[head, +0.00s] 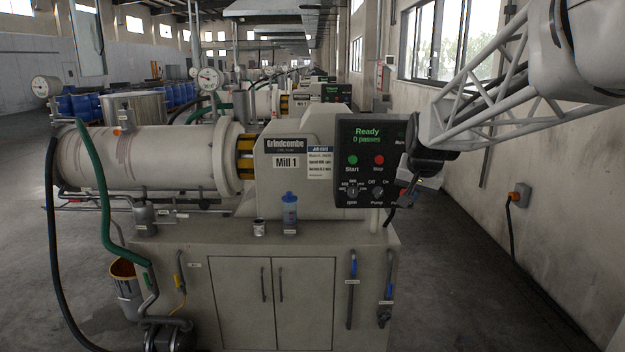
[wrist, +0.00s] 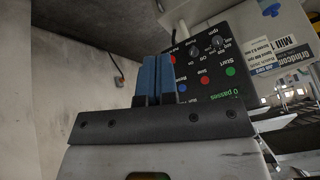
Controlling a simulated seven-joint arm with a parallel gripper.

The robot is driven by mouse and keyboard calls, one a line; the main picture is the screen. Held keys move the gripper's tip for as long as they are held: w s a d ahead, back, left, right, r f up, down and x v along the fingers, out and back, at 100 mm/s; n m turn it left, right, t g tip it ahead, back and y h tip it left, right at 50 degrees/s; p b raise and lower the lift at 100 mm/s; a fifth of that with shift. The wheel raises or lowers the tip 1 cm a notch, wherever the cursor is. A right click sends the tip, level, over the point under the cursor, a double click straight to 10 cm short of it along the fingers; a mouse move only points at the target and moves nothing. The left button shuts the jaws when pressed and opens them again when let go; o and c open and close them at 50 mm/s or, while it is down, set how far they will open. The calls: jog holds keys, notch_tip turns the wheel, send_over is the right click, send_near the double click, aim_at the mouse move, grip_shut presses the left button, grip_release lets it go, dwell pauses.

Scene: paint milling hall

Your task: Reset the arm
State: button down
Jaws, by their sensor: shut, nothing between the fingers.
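My gripper (head: 393,208) hangs at the end of my arm, in front of the right edge of the Mill 1 control panel (head: 358,152). In the wrist view its two blue-padded fingers (wrist: 155,66) are together with nothing between them. The panel's display reads "Ready" and "0 passes". It has a green Start button (head: 353,160), a red Stop button (head: 379,160), an rpm dial (head: 353,190) and a pump Off/On knob (head: 377,192). My arm hides part of the panel's right side. I cannot tell whether the fingers touch the panel.
The horizontal mill cylinder (head: 140,158) lies left. The wall with an outlet (head: 519,194) is right. The floor between cabinet and wall looks clear.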

jog(key=s+a+f+n+g, duration=0.1)
jog(key=s+f, duration=0.2)
jog(key=s, duration=0.9)
jog(key=s+a+f+n+g, duration=0.1)
jog(key=s+f, duration=0.3)
jog(key=s, duration=0.9)
jog(key=s+a+f+n+g, duration=0.1)
jog(key=s+a+f+n, duration=0.1)
jog(key=s, duration=1.1)
jog(key=shift+a+f, duration=0.55)
jog(key=shift+f, duration=0.35)
jog(key=c, duration=1.8)
grip_release()
